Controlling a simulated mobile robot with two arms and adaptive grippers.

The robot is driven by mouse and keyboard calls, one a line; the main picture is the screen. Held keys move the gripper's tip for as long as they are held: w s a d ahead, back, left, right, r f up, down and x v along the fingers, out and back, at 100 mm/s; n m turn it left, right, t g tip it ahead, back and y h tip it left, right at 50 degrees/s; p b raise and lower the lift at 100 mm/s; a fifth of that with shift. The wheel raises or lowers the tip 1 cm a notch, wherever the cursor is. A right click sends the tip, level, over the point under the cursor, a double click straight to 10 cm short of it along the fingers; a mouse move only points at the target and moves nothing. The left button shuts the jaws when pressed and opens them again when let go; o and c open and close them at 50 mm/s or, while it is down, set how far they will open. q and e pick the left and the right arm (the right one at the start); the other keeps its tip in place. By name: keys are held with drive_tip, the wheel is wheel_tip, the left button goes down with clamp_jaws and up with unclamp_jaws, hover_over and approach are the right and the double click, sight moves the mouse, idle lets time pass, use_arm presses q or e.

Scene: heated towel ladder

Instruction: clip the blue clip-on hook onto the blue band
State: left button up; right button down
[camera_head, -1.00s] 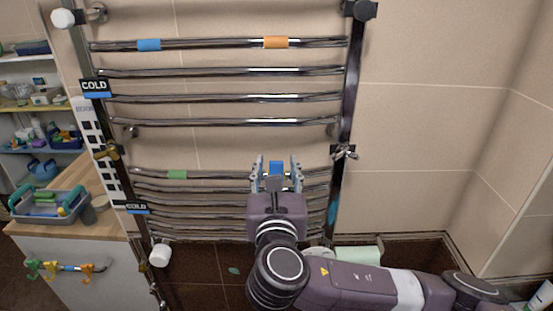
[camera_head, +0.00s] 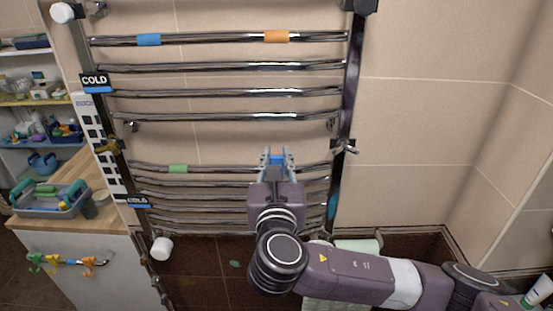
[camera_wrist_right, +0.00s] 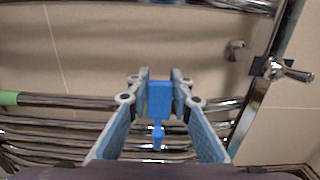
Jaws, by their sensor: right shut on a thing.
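The blue clip-on hook (camera_head: 275,160) is between the fingertips of my right gripper (camera_head: 276,154), which is shut on it. In the right wrist view, the hook (camera_wrist_right: 159,98) shows as a blue block with a narrow stem below, between the two fingers (camera_wrist_right: 160,88). It overlaps the rung that bears the green band; I cannot tell whether it is clipped there. The blue band (camera_head: 149,40) is at the left of the high rung of the chrome towel ladder (camera_head: 220,93), well up and left of the gripper. My left gripper is not in view.
An orange band (camera_head: 276,37) shares the blue band's rung. A green band (camera_head: 178,169) sits on a lower rung. A cabinet at left bears a basket (camera_head: 50,210) and a rail with several coloured hooks (camera_head: 68,262). Tiled wall right of the ladder is bare.

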drive_tip(key=shift+r+p, duration=1.3)
drive_tip(key=shift+r, duration=0.15)
drive_tip(key=shift+s, duration=0.1)
drive_tip(key=shift+s+p, duration=0.35)
drive_tip(key=shift+s, duration=0.9)
drive_tip(key=s, duration=1)
drive_tip(key=shift+s, duration=0.2)
drive_tip(key=shift+f, duration=0.1)
